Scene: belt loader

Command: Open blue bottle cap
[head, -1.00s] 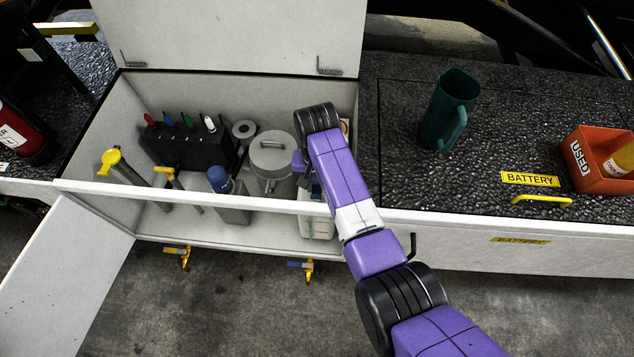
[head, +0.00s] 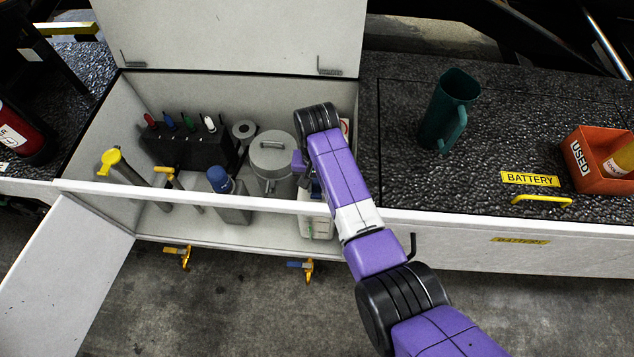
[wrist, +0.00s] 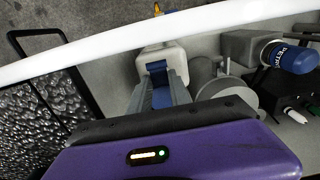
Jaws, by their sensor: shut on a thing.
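A white jug (wrist: 172,55) with a blue cap (wrist: 157,69) stands in front of my gripper (wrist: 160,84) in the wrist view. The two grey fingers are shut on the blue cap, one on each side. In the head view the white jug (head: 317,226) stands at the right end of the open bin, partly hidden by the front rim and my arm. My fingers are mostly hidden there. A grey bottle with a dark blue lid (head: 219,179) stands apart to the left. Its lettered blue lid also shows in the wrist view (wrist: 292,57).
The white bin's front rim (head: 250,204) runs just in front of the jug. A grey lidded can (head: 271,158) stands close on the left. A black holder (head: 190,150) with several coloured tops and yellow-topped tubes fill the left. A green jug (head: 448,110) stands on the right counter.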

